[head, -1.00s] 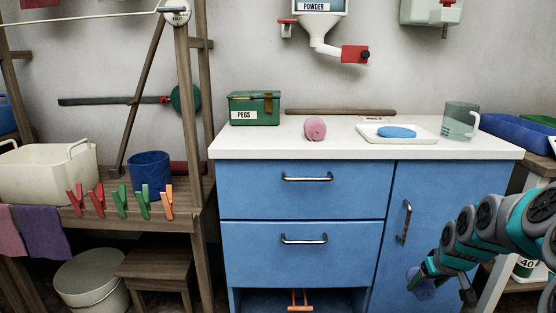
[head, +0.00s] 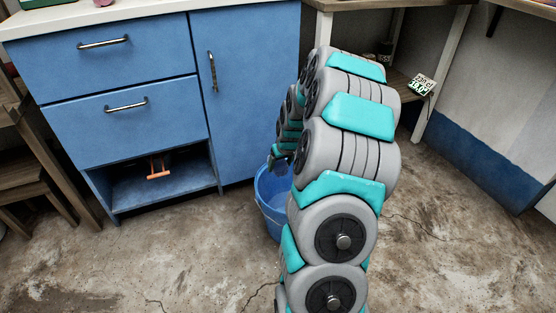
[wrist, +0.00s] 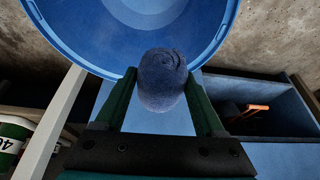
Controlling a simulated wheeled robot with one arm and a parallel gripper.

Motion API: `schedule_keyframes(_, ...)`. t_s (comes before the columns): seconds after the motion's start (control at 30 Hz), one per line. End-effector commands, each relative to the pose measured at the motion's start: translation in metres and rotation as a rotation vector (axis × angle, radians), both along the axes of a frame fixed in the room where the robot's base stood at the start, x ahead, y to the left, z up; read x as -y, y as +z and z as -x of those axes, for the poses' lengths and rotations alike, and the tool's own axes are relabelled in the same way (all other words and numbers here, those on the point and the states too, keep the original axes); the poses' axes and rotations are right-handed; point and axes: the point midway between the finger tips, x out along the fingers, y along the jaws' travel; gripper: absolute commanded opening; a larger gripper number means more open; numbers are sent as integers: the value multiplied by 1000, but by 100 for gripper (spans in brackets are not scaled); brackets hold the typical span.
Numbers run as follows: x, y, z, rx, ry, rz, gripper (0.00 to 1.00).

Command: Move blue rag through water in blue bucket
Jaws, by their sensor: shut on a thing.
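My gripper (wrist: 163,73) is shut on the blue rag (wrist: 162,85), a dark blue rolled bundle between its two green fingers. In the wrist view the rag overlaps the near rim of the blue bucket (wrist: 75,50), whose inside fills the top of the picture. The rag looks higher than the rim, but I cannot tell the gap. In the head view the bucket (head: 270,205) stands on the floor in front of the blue cabinet, partly hidden by my arm. The rag is not distinct in the head view. Paler blue shows inside the bucket; the water surface is unclear.
The blue cabinet (head: 250,100) stands just behind the bucket. An open compartment at its lower left holds an orange-handled thing (head: 158,168). A wooden stool (head: 30,185) is at the left. A shelf unit (head: 405,90) stands at the right. The floor in front is clear.

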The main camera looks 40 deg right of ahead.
Motion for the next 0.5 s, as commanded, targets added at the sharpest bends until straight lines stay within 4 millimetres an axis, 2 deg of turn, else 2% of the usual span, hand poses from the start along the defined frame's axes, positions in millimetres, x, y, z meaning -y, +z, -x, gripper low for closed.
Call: schedule_keyframes(0.5, 0, -42, 0, 0, 0, 0, 5)
